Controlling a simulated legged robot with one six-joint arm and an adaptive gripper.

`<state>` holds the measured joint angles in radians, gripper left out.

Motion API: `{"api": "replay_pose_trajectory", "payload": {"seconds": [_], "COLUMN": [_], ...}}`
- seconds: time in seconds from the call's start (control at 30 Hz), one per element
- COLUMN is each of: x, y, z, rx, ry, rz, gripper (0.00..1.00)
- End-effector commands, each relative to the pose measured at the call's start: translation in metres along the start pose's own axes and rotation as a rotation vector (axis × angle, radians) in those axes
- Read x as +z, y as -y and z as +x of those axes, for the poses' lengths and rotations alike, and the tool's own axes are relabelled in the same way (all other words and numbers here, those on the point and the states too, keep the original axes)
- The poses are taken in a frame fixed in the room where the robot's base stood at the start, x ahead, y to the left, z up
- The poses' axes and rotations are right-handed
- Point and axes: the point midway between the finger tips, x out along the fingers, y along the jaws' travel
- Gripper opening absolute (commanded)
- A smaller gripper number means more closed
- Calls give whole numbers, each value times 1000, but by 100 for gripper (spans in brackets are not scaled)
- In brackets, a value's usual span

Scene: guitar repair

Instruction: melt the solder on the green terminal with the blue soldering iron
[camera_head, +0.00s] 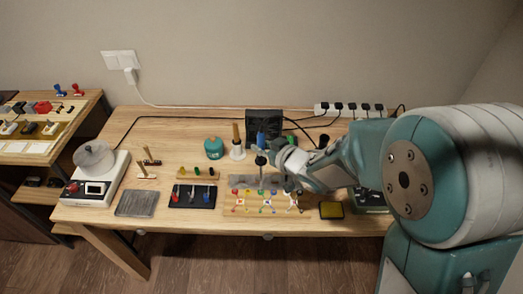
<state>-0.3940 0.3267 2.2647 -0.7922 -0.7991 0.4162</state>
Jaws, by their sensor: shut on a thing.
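The blue soldering iron (261,138) stands upright in my gripper (265,160), its blue handle above the fingers. Its thin dark shaft points down over the back part of the wooden terminal board (230,209). My gripper is shut on the iron, reaching in from the right. The board bears several small coloured terminals with wires between them. They are too small for me to pick out the green terminal surely. I cannot tell whether the iron's tip touches a terminal, or whether any solder is molten.
A black box (264,118) stands behind the iron, with a power strip (350,110) at the back right. A teal pot (214,147) and a white holder (238,152) stand left of the iron. A yellow sponge (331,210) lies right of the board.

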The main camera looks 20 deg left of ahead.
Motion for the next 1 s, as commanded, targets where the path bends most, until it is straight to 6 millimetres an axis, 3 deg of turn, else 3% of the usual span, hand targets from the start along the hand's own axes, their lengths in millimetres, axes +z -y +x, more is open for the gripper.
{"api": "replay_pose_trajectory", "payload": {"seconds": [0.37, 1.0], "x": [-1, 1], "y": [-2, -32], "z": [-3, -49], "rx": [1, 2], "ry": [0, 0], "rz": [0, 0], "gripper": [0, 0]}}
